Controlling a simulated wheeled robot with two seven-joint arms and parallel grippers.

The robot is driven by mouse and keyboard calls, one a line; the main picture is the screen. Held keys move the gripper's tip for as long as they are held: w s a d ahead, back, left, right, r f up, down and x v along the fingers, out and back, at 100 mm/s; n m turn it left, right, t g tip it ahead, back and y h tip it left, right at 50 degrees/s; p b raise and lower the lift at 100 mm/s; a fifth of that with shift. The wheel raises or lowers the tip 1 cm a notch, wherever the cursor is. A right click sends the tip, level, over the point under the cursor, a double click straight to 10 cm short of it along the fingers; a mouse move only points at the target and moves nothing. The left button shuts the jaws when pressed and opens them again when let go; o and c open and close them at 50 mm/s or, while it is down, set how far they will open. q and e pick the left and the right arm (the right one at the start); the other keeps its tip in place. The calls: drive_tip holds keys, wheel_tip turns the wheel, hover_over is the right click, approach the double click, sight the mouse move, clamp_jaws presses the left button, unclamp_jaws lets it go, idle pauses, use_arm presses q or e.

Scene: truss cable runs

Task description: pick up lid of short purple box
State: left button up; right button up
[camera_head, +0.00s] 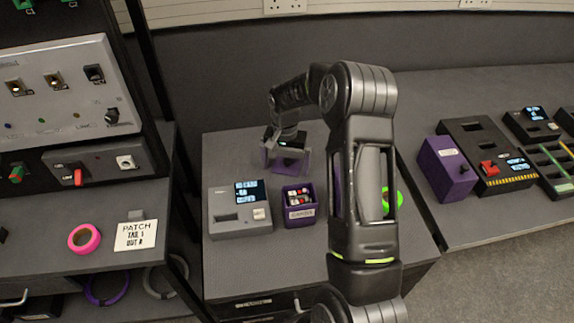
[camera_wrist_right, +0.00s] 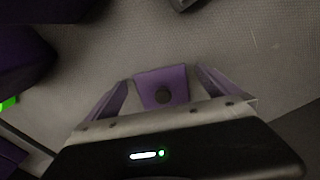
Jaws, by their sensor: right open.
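The short purple box (camera_head: 299,214) stands open on the middle grey table, with small red and white items inside and a label on its front. My right gripper (camera_head: 286,162) is above the lid, pointing down. My left gripper is not in view.
A grey device with a blue screen (camera_head: 240,210) stands left of the box. A bright green ring (camera_head: 392,201) is partly behind my right arm. Another purple box (camera_head: 446,168) stands on the right table. A pink tape roll (camera_head: 84,238) lies on the left shelf.

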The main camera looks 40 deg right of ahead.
sight(285, 170)
drive_tip(key=c, duration=1.4)
drive_tip(key=shift+r, duration=0.1)
drive_tip(key=shift+c, duration=0.2)
wheel_tip(285, 170, up, 10)
drive_tip(key=b, duration=0.2)
